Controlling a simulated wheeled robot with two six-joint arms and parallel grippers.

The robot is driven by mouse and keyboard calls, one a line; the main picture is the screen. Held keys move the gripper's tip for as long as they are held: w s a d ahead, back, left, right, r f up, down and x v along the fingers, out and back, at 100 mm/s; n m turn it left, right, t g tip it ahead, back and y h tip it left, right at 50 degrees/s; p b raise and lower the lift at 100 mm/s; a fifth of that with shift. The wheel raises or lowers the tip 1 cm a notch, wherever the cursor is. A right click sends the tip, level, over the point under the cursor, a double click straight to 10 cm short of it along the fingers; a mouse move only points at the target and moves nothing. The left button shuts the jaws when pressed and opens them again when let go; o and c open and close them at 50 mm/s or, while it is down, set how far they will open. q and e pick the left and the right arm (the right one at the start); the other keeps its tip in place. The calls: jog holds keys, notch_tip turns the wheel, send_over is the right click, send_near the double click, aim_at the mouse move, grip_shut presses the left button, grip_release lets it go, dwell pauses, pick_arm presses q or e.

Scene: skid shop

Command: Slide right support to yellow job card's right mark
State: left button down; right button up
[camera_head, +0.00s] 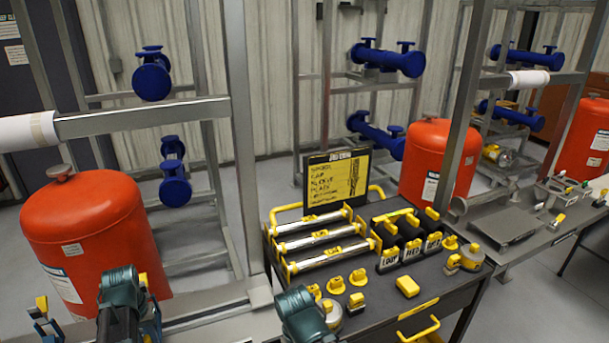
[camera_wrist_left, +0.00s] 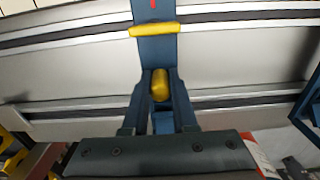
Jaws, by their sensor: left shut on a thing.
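The yellow job card (camera_head: 337,180) stands upright in a dark frame at the back of the tool cart; its writing is too small to read. My left gripper (camera_wrist_left: 160,100) is shut on the yellow knob (camera_wrist_left: 160,84) of a blue support (camera_wrist_left: 154,52), which lies across a silver rail (camera_wrist_left: 235,65). In the head view the left wrist (camera_head: 120,295) hides most of this support; its blue side (camera_head: 152,325) shows beside the wrist. Another blue support (camera_head: 45,323) with a yellow top is at the left. My right wrist (camera_head: 303,312) is over the cart's left front; its fingers are hidden.
An orange tank (camera_head: 90,235) stands behind the left arm. The cart top (camera_head: 385,300) holds chrome rollers (camera_head: 318,240), black holders (camera_head: 388,258) and small yellow parts. Metal frame posts (camera_head: 240,130) rise between the tank and cart. A grey bench (camera_head: 540,225) is at the right.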

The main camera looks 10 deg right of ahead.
pick_arm(q)
jog(key=shift+s+a, duration=0.2)
jog(key=shift+a, duration=0.6)
dwell(0.6)
jog(key=c, duration=0.7)
grip_release()
notch_tip(320, 180, up, 7)
jog(key=p, duration=0.7)
